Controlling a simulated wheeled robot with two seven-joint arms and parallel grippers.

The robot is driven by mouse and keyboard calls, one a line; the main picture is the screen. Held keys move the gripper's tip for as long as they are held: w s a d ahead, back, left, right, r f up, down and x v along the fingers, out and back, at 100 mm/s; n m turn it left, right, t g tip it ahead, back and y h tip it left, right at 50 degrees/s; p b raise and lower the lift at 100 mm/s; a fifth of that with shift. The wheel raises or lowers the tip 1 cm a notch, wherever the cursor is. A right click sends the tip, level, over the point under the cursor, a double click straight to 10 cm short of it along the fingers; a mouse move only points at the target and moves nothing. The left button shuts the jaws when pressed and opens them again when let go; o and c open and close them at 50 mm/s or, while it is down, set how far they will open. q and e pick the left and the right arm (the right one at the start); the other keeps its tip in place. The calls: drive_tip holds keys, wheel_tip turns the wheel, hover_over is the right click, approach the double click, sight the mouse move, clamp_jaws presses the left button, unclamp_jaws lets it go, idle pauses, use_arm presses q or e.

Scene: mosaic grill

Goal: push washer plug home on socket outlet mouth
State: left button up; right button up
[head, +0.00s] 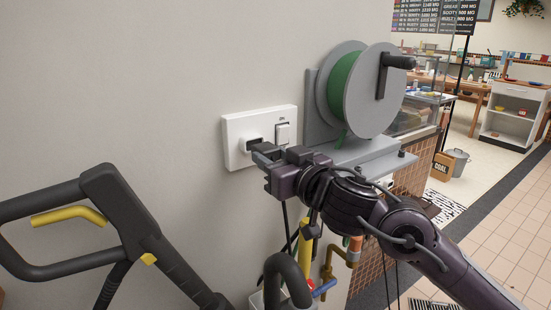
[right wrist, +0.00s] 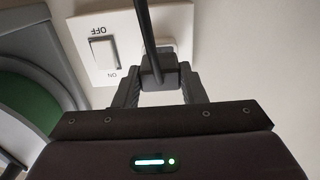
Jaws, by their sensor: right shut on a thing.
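The white socket outlet (head: 236,128) is fixed to the wall, with a rocker switch (head: 283,133) on its right half. It also shows in the right wrist view (right wrist: 90,66). The washer plug (right wrist: 157,72) is a small dark block with a black cable. My right gripper (head: 264,152) is shut on it, one finger on each side. In the right wrist view the plug overlaps the outlet's mouth side. The mouth is mostly hidden by plug and fingers, and I cannot tell how deep the plug sits. My left gripper is not in view.
A hose reel (head: 372,92) with green hose stands on a grey bracket (head: 365,152) just right of the outlet, close to my right arm. A black washer handle (head: 118,205) with a yellow trigger is at lower left. Pipes (head: 340,260) run below my gripper.

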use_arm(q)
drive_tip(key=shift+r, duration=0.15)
use_arm(e)
drive_tip(key=shift+x, duration=1.1)
drive_tip(key=o, duration=1.3)
drive_tip(key=shift+s+d+f, duration=0.1)
drive_tip(key=shift+s+d, duration=0.2)
drive_tip(key=shift+s, duration=0.15)
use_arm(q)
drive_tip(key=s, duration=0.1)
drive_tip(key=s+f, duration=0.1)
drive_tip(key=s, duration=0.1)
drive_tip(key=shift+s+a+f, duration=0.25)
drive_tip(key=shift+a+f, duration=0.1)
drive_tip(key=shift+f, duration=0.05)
use_arm(e)
drive_tip(key=v, duration=0.6)
drive_tip(key=shift+s+d, duration=0.25)
drive_tip(key=shift+s, duration=0.05)
